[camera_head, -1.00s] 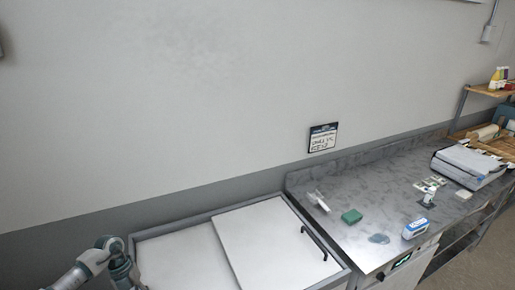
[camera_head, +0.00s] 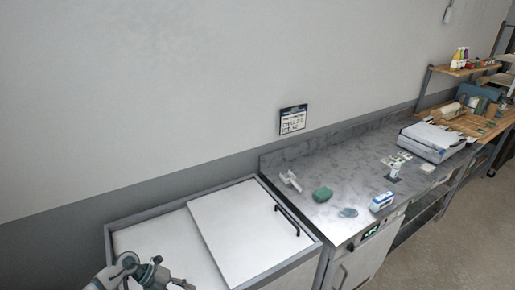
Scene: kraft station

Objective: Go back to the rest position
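My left arm shows at the bottom left, in front of a chest with a white sliding lid (camera_head: 240,232). The end of my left gripper (camera_head: 180,284) is only partly in view at the bottom edge, and its fingers cannot be made out. My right arm and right gripper are not in view.
A metal counter (camera_head: 335,175) stands right of the chest. A sign (camera_head: 293,119) hangs on the wall. Wooden shelves (camera_head: 470,68) stand far right.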

